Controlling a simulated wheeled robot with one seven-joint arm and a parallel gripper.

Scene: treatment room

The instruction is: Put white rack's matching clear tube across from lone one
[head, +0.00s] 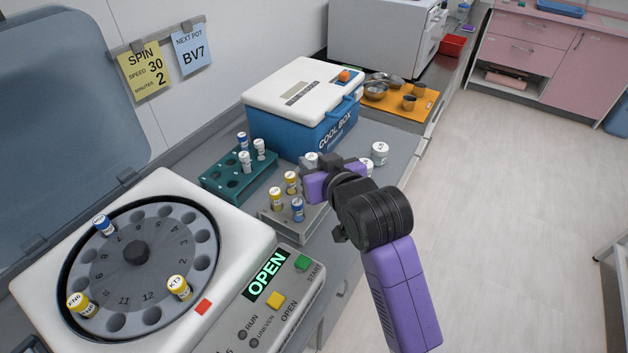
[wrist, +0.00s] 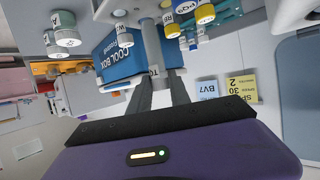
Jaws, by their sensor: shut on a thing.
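My gripper (head: 313,172) is shut on a tube near the grey-white rack (head: 313,221). In the wrist view the tube (wrist: 152,42) has a greyish body and stands between the fingers (wrist: 160,90); its label is partly hidden. I cannot tell whether its lower end is clear of the rack. The rack holds yellow-capped tubes (head: 291,182) and a blue-capped tube (head: 297,208). The open centrifuge (head: 240,236) has a numbered rotor (head: 150,270) with a blue-capped tube (head: 104,225) at the back, yellow-capped tubes (head: 79,302) at left and one labelled KT3 (head: 179,287) at front right.
A teal rack (head: 213,186) with white- and blue-capped tubes stands behind the grey-white one. The cool box (head: 305,105) is shut behind my gripper. White-lidded jars (head: 380,152) stand to the right. Metal bowls and cups sit on an orange mat (head: 425,104). The centrifuge lid (head: 60,120) stands raised.

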